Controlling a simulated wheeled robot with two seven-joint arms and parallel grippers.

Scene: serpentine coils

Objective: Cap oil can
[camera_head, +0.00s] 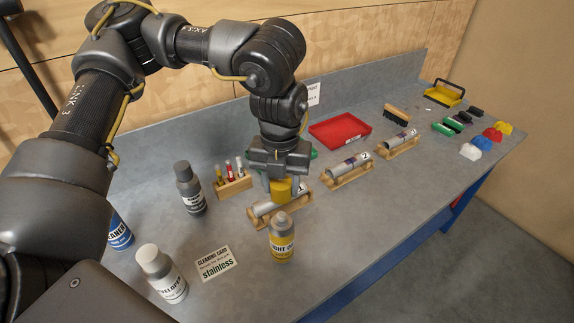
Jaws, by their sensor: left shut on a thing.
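The oil can (282,246) is a yellow bottle with a pale label and a grey top. It stands upright on the bench near the front, with no cap seen on it. My left gripper (281,181) points down and is shut on a yellow cap (280,192). The cap shows just above the can's top in the picture and apart from it. Its height over the bench is hard to tell. My right gripper is not in view.
A dark grey bottle (189,190), a white-capped bottle (162,275) and a blue bottle (119,232) stand to the left. A cleaning card (216,264) lies nearby. Wooden cradles with metal cylinders (347,170) and a red tray (340,131) are behind and right. The front right bench is clear.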

